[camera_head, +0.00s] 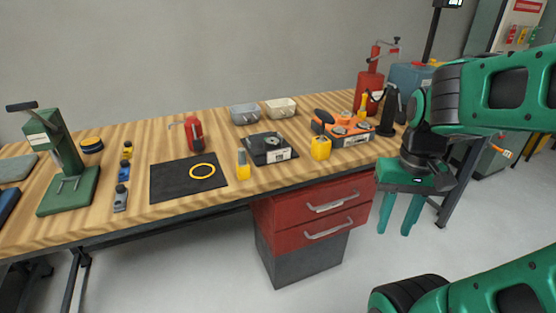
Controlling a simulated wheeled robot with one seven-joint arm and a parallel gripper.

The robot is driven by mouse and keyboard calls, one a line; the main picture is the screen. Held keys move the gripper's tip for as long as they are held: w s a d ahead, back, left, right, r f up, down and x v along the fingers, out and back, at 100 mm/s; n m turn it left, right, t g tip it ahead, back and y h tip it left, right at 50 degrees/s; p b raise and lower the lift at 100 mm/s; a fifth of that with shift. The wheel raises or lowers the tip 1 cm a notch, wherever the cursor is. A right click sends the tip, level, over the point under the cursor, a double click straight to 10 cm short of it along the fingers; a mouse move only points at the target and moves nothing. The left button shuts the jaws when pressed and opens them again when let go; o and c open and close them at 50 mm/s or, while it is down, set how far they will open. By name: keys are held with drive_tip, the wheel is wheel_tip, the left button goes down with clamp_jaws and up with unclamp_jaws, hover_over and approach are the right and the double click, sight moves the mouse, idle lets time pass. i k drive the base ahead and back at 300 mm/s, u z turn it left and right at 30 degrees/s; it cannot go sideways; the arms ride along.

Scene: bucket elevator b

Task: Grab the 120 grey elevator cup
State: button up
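A grey elevator cup (244,114), a small open-topped container, sits near the back edge of the wooden workbench (110,218), around the middle of its length. A similar beige cup (281,108) stands just to its right. Any size marking on the cups is too small to read. My green gripper (399,214) hangs at the right, in front of the bench edge. Its two fingers point down and are apart, with nothing between them. It is well to the right of the grey cup and nearer to the camera.
A red extinguisher-like can (194,133) stands left of the cups. A black mat (180,183) holds a yellow ring. Red drawers (312,211) hang below.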

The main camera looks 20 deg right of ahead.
sight(244, 114)
drive_tip(key=u, duration=1.65)
drive_tip(key=i, duration=1.85)
drive_tip(key=z, duration=2.55)
